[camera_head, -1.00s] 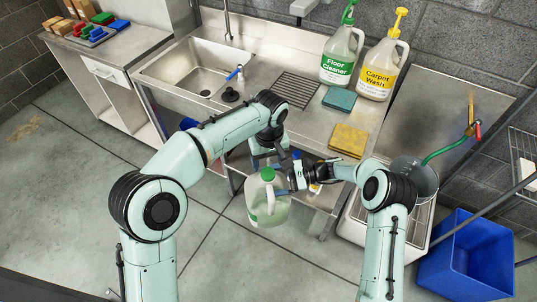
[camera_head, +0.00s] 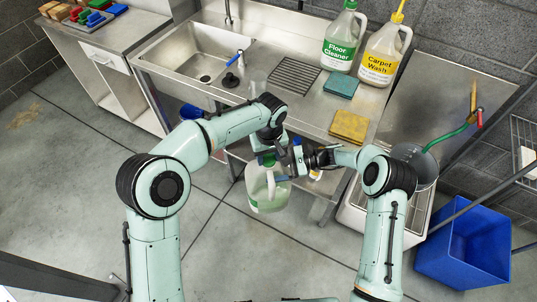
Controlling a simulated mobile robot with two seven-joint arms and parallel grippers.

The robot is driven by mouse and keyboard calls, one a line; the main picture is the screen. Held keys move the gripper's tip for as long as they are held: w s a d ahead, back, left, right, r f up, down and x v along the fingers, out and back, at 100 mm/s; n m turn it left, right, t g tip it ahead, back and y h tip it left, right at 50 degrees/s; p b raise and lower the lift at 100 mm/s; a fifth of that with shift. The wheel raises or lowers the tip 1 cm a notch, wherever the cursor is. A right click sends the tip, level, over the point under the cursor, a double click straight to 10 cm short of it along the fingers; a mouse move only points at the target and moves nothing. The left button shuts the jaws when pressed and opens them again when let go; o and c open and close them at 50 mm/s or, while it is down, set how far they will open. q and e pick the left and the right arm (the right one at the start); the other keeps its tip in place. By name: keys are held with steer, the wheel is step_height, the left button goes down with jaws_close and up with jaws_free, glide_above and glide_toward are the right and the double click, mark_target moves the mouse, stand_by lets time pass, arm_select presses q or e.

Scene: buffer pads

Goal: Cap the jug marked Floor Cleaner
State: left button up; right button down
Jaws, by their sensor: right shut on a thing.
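A translucent jug (camera_head: 268,192) with pale green liquid hangs in front of the counter, below my two grippers. Part of a green label shows on its left side, but its words cannot be read. My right gripper (camera_head: 296,158) is shut at the jug's upper right; its grip point is hidden. My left gripper (camera_head: 266,159) is over the jug's top, and its jaws are too small and covered to read. Another jug, marked Floor Cleaner (camera_head: 339,48), stands upright on the counter with a green pump top.
A Carpet Wash jug (camera_head: 379,62) with a yellow pump stands beside it. A sink (camera_head: 204,58) is at left. A blue bin (camera_head: 465,249) stands at right.

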steer(key=shift+a+r, duration=0.1)
steer(key=shift+r, duration=0.15)
arm_select(q)
steer(key=m, duration=0.7)
steer(key=shift+m, duration=0.4)
steer(key=m, duration=0.6)
steer(key=shift+m, duration=0.4)
steer(key=o, duration=1.2)
steer(key=shift+o, duration=0.2)
step_height(320, 180, up, 12)
steer(key=shift+s, duration=0.35)
